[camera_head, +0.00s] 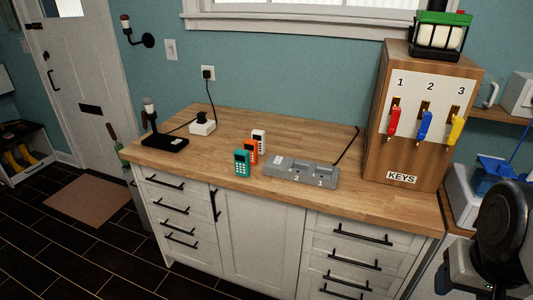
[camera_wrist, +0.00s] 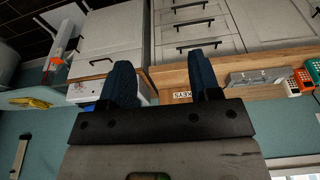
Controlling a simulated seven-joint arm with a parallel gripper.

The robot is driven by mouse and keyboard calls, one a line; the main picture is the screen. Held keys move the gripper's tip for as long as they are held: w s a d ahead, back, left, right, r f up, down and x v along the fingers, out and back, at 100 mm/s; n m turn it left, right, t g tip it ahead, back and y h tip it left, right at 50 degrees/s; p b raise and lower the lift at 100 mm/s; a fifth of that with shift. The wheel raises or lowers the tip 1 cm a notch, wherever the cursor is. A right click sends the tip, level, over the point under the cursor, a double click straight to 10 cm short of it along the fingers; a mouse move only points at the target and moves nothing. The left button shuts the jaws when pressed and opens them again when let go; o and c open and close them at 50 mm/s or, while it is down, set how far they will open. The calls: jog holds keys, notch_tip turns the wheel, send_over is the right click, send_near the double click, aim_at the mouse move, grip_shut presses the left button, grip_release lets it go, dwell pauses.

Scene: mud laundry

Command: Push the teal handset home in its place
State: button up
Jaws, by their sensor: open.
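The teal handset (camera_head: 242,163) stands upright on the wooden counter, left of the grey dock (camera_head: 325,174) and apart from it. In the wrist view, the teal handset (camera_wrist: 314,70) is cut by the right edge, and the dock (camera_wrist: 258,78) lies beside the handsets. The dock has numbered places, with 1 and 2 readable; no handset stands in it. My gripper (camera_wrist: 160,62) is open, with its two dark blue fingers wide apart and nothing between them. It is well away from the handset. The head view shows part of my arm at lower right, but not the fingertips.
An orange handset (camera_head: 251,151) and a white handset (camera_head: 259,137) stand close behind the teal one. A wooden key cabinet (camera_head: 411,148) with a lantern (camera_head: 438,36) on top stands right of the dock. A black stand (camera_head: 165,141) is at left. The front counter strip is clear.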

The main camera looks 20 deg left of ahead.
jog(key=shift+c, duration=0.5)
jog(key=shift+c, duration=0.5)
jog(key=w+a+r+m, duration=0.2)
jog(key=w+a+r, duration=0.15)
jog(key=w, duration=0.45)
jog(key=w+a+r+m, duration=0.2)
jog(key=w+a+m, duration=0.1)
jog(key=w+a, duration=0.3)
jog(key=m+g, duration=0.3)
jog(key=m, duration=1)
send_over(241, 151)
jog(key=f, duration=0.6)
jog(key=d+f, duration=0.1)
jog(key=f, duration=0.3)
jog(key=shift+w+a+f, duration=0.1)
jog(key=shift+a+f, duration=0.15)
jog(key=shift+a, duration=0.3)
